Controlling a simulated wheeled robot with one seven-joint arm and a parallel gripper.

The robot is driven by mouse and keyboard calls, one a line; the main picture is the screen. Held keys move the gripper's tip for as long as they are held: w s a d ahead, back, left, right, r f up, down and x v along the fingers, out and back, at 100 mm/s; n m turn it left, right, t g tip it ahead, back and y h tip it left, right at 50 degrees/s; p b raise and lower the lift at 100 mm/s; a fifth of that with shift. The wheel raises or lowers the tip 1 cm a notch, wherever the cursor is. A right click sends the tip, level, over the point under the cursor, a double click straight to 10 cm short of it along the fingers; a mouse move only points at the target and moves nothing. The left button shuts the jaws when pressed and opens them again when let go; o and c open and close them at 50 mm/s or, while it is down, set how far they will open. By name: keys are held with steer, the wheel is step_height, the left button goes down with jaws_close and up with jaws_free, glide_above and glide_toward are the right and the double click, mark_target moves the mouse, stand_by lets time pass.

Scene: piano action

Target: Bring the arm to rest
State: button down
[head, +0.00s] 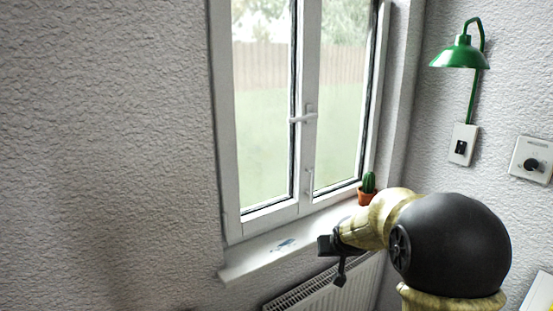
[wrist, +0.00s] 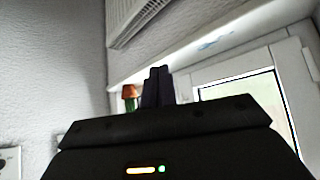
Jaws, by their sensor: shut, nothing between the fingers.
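My arm reaches in from the lower right of the head view, bent at a large black joint. My gripper (head: 325,245) is at its end, in front of the window sill as seen there. In the wrist view the two dark fingers of my gripper (wrist: 157,86) are together with nothing between them. The head view shows the gripper small and partly hidden by its own wrist parts. I cannot tell how far it is from the sill.
A white window (head: 300,120) stands above a sill (head: 250,262) with a bluish mark. A potted cactus (head: 367,190) sits at the sill's right end. A radiator (head: 335,290) is below. A green lamp (head: 460,55), switch (head: 462,146) and dial (head: 532,160) are on the right wall.

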steer(key=s+f+g, duration=0.2)
steer(key=s+f, duration=0.1)
steer(key=s, duration=1)
steer(key=s+f+g+p, duration=0.1)
steer(key=s+f+g, duration=0.2)
steer(key=s, duration=1.1)
steer(key=shift+s+a+g, duration=0.25)
steer(key=shift+g, duration=0.05)
